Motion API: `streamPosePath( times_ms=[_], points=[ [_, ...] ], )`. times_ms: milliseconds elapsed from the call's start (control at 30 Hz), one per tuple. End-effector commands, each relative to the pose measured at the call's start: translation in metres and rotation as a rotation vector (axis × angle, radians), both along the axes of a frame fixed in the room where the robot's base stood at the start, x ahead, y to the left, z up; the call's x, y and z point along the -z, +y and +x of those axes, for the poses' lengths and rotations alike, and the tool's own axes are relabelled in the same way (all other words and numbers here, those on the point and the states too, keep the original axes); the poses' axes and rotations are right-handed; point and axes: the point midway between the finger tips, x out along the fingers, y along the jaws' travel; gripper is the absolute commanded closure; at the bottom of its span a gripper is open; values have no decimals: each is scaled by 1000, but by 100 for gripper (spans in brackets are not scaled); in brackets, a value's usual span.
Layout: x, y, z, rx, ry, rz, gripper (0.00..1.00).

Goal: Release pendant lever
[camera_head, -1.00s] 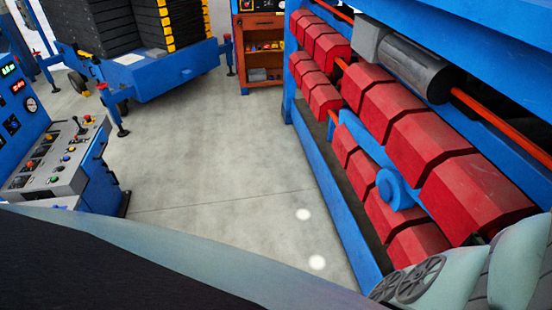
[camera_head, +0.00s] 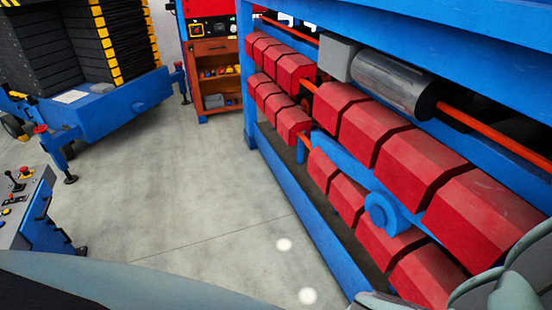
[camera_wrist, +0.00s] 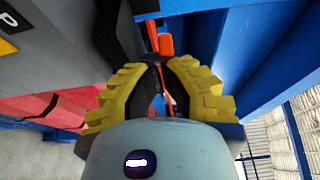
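In the wrist view, my gripper (camera_wrist: 160,64) has two yellow ribbed fingers with dark inner sides that curve toward each other, tips close together. A red-orange lever-like piece (camera_wrist: 166,45) shows at the fingertips, with a thin red strip running above it and another red bit showing below between the fingers. I cannot tell whether the fingertips press on it or only stand around it. My gripper is not visible in the head view. No pendant can be made out for certain.
In the head view, a blue press frame (camera_head: 270,165) with red blocks (camera_head: 415,160) fills the right side. A control console (camera_head: 25,205) is at left, a blue stack cart (camera_head: 110,110) behind it, and an orange cabinet (camera_head: 213,75) at the back. Grey floor (camera_head: 190,190) between is clear.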

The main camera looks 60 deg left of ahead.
Motion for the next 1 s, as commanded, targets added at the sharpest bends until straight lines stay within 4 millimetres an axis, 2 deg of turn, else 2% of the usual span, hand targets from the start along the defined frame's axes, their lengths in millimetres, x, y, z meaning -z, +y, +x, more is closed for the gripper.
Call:
streamPosePath(
  times_ms=[167,1000],
  points=[
    [1,4,6,77,0,1,100],
    [1,5,9,71,1,0,100]
  ],
)
